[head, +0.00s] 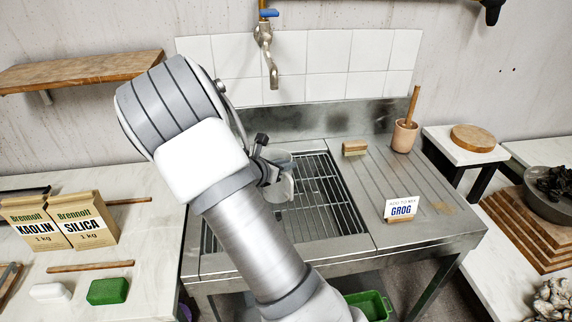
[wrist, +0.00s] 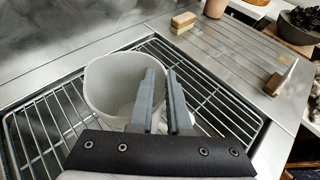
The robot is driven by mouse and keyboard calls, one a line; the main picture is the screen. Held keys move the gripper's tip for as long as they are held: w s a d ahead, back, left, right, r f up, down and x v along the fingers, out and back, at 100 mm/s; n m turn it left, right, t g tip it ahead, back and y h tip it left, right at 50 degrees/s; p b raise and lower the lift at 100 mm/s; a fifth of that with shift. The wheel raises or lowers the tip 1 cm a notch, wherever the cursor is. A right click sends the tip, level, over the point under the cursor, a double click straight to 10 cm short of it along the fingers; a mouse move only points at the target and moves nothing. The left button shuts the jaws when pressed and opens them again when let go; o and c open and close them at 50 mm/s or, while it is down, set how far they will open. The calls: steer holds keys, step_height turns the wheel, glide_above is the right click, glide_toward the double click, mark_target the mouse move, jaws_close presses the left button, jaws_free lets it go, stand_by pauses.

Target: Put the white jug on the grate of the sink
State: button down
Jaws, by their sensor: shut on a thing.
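The white jug (wrist: 108,84) is upright with its open top toward the wrist camera. It is over the grate (wrist: 215,98) of the sink; I cannot tell whether its base touches the bars. My gripper (wrist: 166,92) is shut on the jug at its right side, where the fingers cover part of it. In the head view the jug (head: 284,187) is partly hidden behind my gripper (head: 272,172), above the left-middle of the grate (head: 328,200). My arm hides the left part of the sink there.
A tap (head: 268,50) hangs on the tiled wall behind the sink. A brush block (head: 354,148), a pot with a wooden handle (head: 404,136) and a GROG sign (head: 401,208) stand on the drainboard (head: 425,180). The grate's right part is clear.

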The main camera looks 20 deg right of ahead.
steer(key=c, duration=0.9)
jaws_free()
steer(key=shift+o, duration=0.2)
steer(key=p+v, duration=0.2)
steer(key=v, duration=1)
steer(key=s+d+r+m+g+y, duration=0.1)
steer(key=s+r+m+g+y, duration=0.15)
steer(key=s+m, duration=0.45)
steer(key=s+d+r+m+g+y, duration=0.1)
steer(key=s+r+m+g+y, duration=0.2)
steer(key=s+m, duration=0.4)
steer(key=s+a+r+m+t+y, duration=0.4)
steer(key=s+a+r+m+y, duration=0.2)
steer(key=s, duration=0.5)
step_height(320, 180, up, 2)
steer(key=a+m, duration=0.2)
steer(key=m, duration=0.1)
steer(key=shift+s+a+m, duration=0.35)
steer(key=shift+s+m, duration=0.05)
